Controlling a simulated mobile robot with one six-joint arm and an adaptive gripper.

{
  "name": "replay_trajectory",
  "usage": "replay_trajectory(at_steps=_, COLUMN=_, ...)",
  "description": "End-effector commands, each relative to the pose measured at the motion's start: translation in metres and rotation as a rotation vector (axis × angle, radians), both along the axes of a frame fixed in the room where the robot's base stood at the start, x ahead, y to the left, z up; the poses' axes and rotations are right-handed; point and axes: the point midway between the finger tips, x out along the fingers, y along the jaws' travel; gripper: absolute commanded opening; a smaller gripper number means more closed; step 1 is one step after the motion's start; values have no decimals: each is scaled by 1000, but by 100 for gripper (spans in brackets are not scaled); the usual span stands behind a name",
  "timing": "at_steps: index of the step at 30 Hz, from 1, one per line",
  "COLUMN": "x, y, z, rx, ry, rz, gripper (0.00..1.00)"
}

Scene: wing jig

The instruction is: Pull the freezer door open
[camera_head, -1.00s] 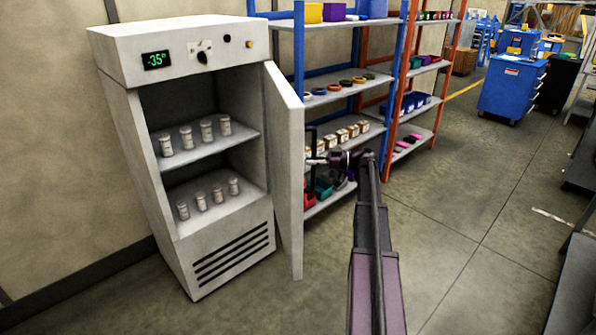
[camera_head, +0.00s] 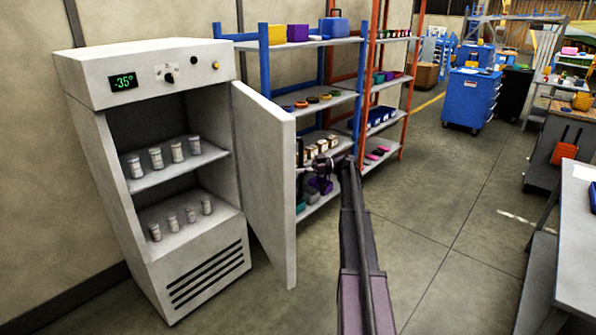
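The white freezer (camera_head: 148,85) stands at the left against the wall, its display reading -35°. Its door (camera_head: 264,165) is swung out on the right side, so the inside is exposed. Several white jars (camera_head: 177,151) stand on the two levels inside. The door handle (camera_head: 299,180) shows only as a dark strip at the door's outer edge. My gripper (camera_head: 303,171) is at that edge, beside the handle and partly hidden behind the door. It is small and dark here, and I cannot see whether its fingers are closed.
A blue and orange shelf rack (camera_head: 320,93) with bins and rolls stands behind the door and my arm. A blue cabinet (camera_head: 470,98) is farther back. A grey table (camera_head: 578,240) is at the right edge. Bare floor (camera_head: 440,210) lies between.

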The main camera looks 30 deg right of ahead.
Motion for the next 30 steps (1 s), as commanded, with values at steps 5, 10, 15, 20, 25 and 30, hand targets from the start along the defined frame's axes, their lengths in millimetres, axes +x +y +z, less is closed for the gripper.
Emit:
replay_trajectory(at_steps=5, x=-3, y=3, z=-2, rx=-5, ry=5, rz=10, gripper=60)
replay_trajectory(at_steps=10, x=-1, y=4, z=-1, rx=-3, ry=3, rz=11, gripper=60)
replay_trajectory(at_steps=15, x=0, y=4, z=-1, rx=-3, ry=2, rz=10, gripper=60)
replay_trajectory(at_steps=20, x=-1, y=-2, z=-1, rx=-3, ry=2, rz=9, gripper=60)
replay_trajectory(at_steps=25, x=-5, y=-17, z=-1, rx=-3, ry=2, rz=8, gripper=60)
replay_trajectory(at_steps=30, x=-10, y=-38, z=-1, rx=-3, ry=3, rz=9, gripper=60)
